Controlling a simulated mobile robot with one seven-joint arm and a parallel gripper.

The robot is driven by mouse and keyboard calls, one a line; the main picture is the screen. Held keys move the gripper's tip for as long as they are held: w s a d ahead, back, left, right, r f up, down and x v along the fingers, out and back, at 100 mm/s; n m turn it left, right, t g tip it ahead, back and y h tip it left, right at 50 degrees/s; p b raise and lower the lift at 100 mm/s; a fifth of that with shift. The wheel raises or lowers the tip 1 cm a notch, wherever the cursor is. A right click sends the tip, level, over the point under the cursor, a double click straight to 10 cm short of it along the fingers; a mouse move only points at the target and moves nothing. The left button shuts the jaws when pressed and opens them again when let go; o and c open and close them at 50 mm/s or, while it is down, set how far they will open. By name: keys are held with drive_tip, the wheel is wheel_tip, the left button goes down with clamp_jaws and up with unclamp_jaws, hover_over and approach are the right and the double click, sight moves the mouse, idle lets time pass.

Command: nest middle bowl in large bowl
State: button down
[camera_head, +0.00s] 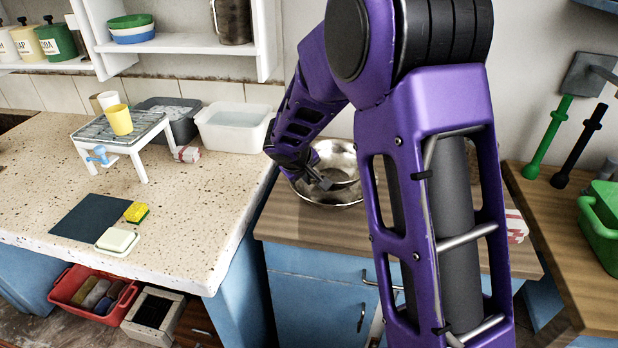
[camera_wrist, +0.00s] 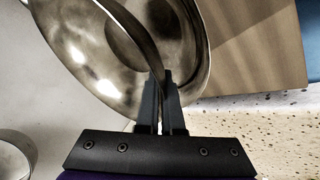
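The large metal bowl (camera_head: 312,190) stands on the wooden counter, partly hidden behind my arm. In the wrist view the large bowl (camera_wrist: 200,72) fills the upper middle. A thin curved metal rim, which appears to be the middle bowl (camera_wrist: 128,22), crosses inside the large bowl's outline and runs down between my fingertips. My gripper (camera_wrist: 161,85) is shut on this rim. In the head view my gripper (camera_head: 322,182) is over the large bowl's opening. Whether the middle bowl touches the large bowl's inside, I cannot tell.
Another round metal rim (camera_wrist: 18,150) shows at the wrist view's lower left. The wooden counter (camera_head: 285,222) has free room in front of the bowl. A white basin (camera_head: 233,128) stands on the speckled counter to the left. A green crate (camera_head: 600,228) is at the far right.

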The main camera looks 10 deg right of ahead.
drive_tip(key=shift+f, duration=0.25)
drive_tip(key=shift+f+b, duration=0.75)
drive_tip(key=shift+b, duration=0.05)
drive_tip(key=shift+f, duration=0.3)
drive_tip(key=shift+f, duration=0.8)
drive_tip(key=shift+f, duration=0.2)
idle(0.6)
drive_tip(key=c, duration=1)
unclamp_jaws()
